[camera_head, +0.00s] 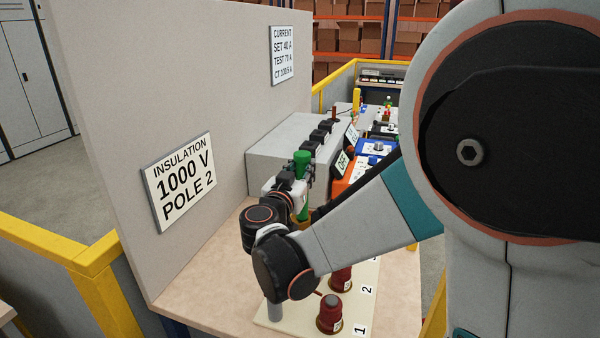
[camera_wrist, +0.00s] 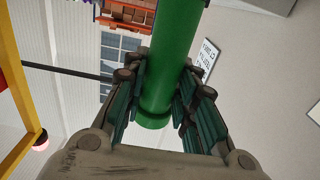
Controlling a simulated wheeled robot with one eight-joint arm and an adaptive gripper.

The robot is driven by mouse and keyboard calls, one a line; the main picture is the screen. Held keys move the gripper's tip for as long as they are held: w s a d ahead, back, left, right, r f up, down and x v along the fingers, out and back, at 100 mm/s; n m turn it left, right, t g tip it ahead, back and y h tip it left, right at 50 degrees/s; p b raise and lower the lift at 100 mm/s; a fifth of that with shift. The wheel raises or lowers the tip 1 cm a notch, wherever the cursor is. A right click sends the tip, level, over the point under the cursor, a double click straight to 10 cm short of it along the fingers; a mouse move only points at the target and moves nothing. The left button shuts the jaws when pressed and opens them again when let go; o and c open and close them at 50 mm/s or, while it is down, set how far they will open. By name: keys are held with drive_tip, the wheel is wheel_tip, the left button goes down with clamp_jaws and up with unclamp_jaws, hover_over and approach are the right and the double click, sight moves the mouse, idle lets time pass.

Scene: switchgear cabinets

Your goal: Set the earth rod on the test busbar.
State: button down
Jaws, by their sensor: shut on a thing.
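The earth rod shows as a green cylinder (camera_head: 302,158) in the head view, upright in front of the grey cabinet. In the wrist view the green rod (camera_wrist: 172,55) runs up between the fingers and out of the top edge. My gripper (camera_head: 297,176) is shut on it, and in the wrist view the fingers (camera_wrist: 162,90) press it from both sides. My arm hides the area below and right of the gripper. I cannot clearly pick out the test busbar; the rod's far end is not seen in the wrist view.
A pale board (camera_head: 270,318) on the wooden table (camera_head: 185,295) carries red posts (camera_head: 330,314) numbered 1 and 2. A grey panel (camera_head: 110,130) with an insulation sign (camera_head: 180,181) stands left. The grey cabinet (camera_head: 275,150) and an orange unit (camera_head: 343,184) lie beyond.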

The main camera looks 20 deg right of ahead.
sight(302, 154)
drive_tip(key=shift+r+p, duration=1.6)
drive_tip(key=shift+r, duration=0.9)
